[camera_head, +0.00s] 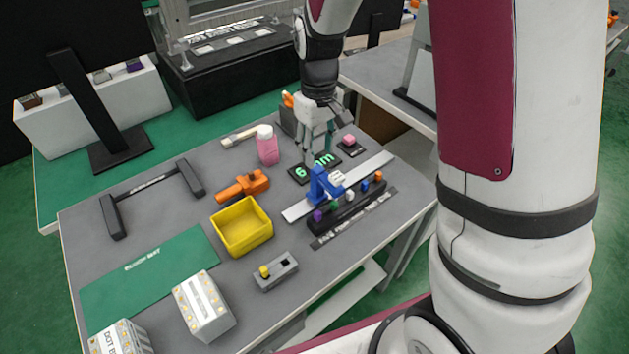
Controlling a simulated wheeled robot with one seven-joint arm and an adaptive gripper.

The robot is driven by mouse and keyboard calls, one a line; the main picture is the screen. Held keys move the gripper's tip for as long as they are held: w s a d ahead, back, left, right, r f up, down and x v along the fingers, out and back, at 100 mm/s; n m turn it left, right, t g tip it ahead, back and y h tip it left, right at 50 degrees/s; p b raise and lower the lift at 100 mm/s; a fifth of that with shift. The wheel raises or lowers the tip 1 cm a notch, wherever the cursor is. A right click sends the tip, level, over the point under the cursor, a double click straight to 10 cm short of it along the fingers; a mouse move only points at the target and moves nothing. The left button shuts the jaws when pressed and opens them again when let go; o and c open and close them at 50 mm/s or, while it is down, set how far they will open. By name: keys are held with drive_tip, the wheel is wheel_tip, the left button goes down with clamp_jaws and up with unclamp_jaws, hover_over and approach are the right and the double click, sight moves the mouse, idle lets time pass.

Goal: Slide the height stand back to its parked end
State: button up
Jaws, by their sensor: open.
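The height stand looks to be the blue upright carriage (321,188) on a pale metal rail (375,167). It sits left of the rail's middle, with a small white labelled piece at its right side. The rail runs from lower left to upper right. My gripper (318,155) points down just behind the blue carriage, over a dark plate with green characters (302,173). Its fingers look apart and hold nothing that I can see. I cannot tell whether a fingertip touches the plate or the carriage.
A dark rack with several coloured knobs (349,205) stands in front of the rail. A pink bottle (267,147), an orange clamp-like tool (241,186) and a yellow bin (243,237) stand to the left.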

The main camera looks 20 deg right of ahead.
sight(318, 185)
wheel_tip(318, 185, down, 13)
drive_tip(key=shift+r+b, duration=0.2)
drive_tip(key=shift+b, duration=0.15)
clamp_jaws()
